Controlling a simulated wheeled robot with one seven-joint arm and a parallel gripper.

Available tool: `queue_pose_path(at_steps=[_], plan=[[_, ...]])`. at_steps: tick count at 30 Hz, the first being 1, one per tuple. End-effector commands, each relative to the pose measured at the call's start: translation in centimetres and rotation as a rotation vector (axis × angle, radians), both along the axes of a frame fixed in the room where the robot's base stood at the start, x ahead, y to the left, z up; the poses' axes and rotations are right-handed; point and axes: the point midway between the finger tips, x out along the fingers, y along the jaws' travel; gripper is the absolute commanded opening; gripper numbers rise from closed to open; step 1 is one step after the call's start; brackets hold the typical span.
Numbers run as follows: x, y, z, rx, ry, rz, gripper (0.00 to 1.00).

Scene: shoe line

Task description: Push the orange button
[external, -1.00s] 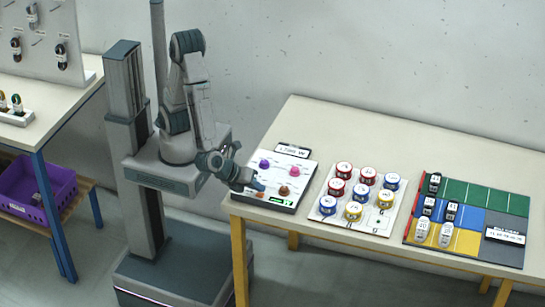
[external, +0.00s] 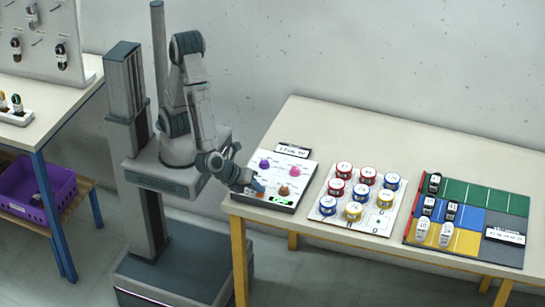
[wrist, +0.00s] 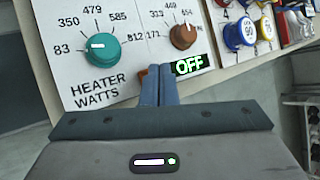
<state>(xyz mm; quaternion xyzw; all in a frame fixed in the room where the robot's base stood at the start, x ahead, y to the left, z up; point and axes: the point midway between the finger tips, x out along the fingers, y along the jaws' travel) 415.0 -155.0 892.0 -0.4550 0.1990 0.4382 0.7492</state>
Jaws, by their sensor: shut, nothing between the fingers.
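The orange button (wrist: 142,74) shows in the wrist view as a small sliver at the left of my fingertips; the rest is hidden behind them. It stands at the front edge of the white control panel (wrist: 140,38). My gripper (wrist: 160,70) is shut and empty, its two blue fingers together, with tips at or just over the button. I cannot tell if they touch it. In the external view my gripper (external: 255,187) reaches over the panel's left front. A small display (wrist: 189,65) right of the fingers reads OFF in green.
A teal knob (wrist: 102,49) labelled HEATER WATTS and a brown knob (wrist: 183,36) stand just beyond the fingers. Purple (external: 265,164) and pink (external: 295,171) knobs are farther back. A board of round tins (external: 338,217) and a coloured mat (external: 480,222) lie to the right.

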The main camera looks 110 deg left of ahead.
Motion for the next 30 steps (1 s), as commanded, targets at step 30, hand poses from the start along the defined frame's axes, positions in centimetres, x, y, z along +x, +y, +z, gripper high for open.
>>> queue_pose_path(at_steps=[30], plan=[[0.0, 0.0, 6.2, 0.001, 0.000, 0.001, 0.00]])
